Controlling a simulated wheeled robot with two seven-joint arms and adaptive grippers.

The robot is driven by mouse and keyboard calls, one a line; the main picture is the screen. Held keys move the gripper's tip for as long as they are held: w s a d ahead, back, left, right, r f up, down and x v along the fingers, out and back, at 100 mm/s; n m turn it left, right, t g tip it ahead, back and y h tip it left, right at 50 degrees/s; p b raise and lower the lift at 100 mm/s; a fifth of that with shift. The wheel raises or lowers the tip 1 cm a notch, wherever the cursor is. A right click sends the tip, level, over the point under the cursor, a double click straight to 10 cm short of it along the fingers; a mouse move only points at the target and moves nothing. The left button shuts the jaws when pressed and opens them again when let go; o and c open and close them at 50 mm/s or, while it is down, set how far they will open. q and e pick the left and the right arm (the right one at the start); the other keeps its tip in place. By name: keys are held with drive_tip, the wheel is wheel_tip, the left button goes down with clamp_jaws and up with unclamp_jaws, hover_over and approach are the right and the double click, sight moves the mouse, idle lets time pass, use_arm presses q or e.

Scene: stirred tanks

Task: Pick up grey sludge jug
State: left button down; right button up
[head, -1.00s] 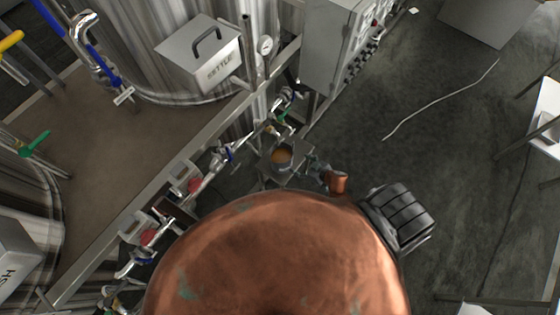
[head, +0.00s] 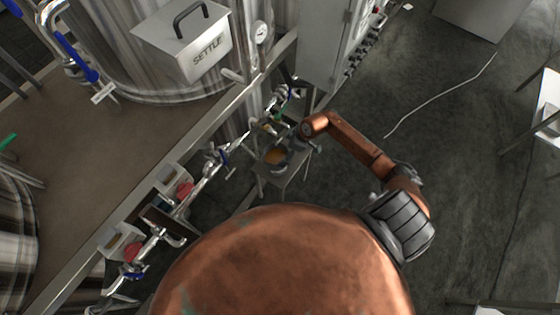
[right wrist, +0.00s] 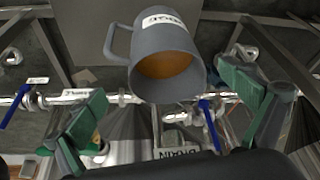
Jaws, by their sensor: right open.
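The grey sludge jug (head: 272,156), holding brownish-orange contents, stands on a small metal stand (head: 290,173) below the pipework in the head view. In the right wrist view the jug (right wrist: 170,40) shows a white label and a handle on its left side. My right gripper (head: 289,138) is at the jug, partly covering it in the head view. In the right wrist view its green-padded fingers (right wrist: 168,112) are spread wide, with the jug just beyond them and nothing held. I cannot tell whether a finger touches the jug. My left gripper is not in view.
A tank with a SETTLE box (head: 185,42) stands at upper left. Pipes and valves (head: 205,172) run along the platform edge beside the jug. A grey control cabinet (head: 327,45) stands behind it. Dark floor with a white cable (head: 440,95) is open to the right.

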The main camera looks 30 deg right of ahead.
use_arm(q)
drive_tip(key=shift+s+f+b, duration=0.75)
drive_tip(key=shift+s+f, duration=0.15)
use_arm(e)
drive_tip(key=x, duration=0.5)
drive_tip(key=shift+w+a+f, duration=0.1)
drive_tip(key=shift+a+f, duration=0.1)
drive_tip(key=shift+a, duration=0.05)
drive_tip(key=shift+c, duration=0.7)
drive_tip(key=shift+d, duration=0.1)
drive_tip(key=c, duration=1.9)
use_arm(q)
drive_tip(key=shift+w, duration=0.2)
use_arm(e)
drive_tip(key=shift+w+r, duration=0.1)
drive_tip(key=shift+w, duration=0.05)
